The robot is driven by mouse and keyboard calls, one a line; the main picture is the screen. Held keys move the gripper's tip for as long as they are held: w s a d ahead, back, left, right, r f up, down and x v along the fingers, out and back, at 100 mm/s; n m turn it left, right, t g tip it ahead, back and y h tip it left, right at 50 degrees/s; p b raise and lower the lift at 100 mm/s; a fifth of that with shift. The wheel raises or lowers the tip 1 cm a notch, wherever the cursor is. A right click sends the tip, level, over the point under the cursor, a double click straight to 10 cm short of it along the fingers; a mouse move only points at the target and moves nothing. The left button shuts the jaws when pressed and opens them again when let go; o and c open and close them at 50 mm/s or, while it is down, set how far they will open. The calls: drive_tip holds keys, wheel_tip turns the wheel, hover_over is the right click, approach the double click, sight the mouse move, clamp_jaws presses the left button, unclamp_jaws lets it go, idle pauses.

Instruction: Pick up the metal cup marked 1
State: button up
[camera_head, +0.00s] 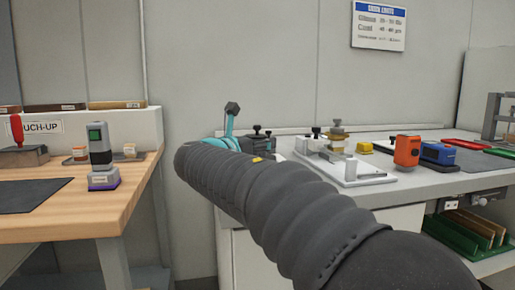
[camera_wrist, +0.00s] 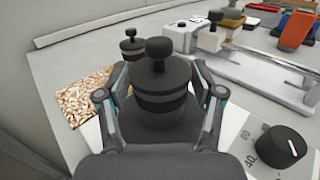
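My gripper (camera_wrist: 158,68) has its two fingers apart, one on each side of a dark cylinder with a round knob on top (camera_wrist: 160,95). The fingers are close to the cylinder's sides, but I cannot tell whether they press on it. No mark 1 shows on it, so I cannot tell whether it is the metal cup. A smaller dark knobbed piece (camera_wrist: 131,45) stands behind it to the left. In the head view my teal gripper parts (camera_head: 229,122) show at the white bench, mostly hidden by my arm.
A speckled sample panel (camera_wrist: 90,97) lies left of the gripper, and a black dial (camera_wrist: 281,146) is at the right. A fixture on a white plate (camera_head: 345,168), an orange device (camera_head: 407,151) and a blue one (camera_head: 438,153) stand further right on the bench.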

drive_tip(key=c, duration=0.9)
drive_tip(key=shift+r, duration=0.1)
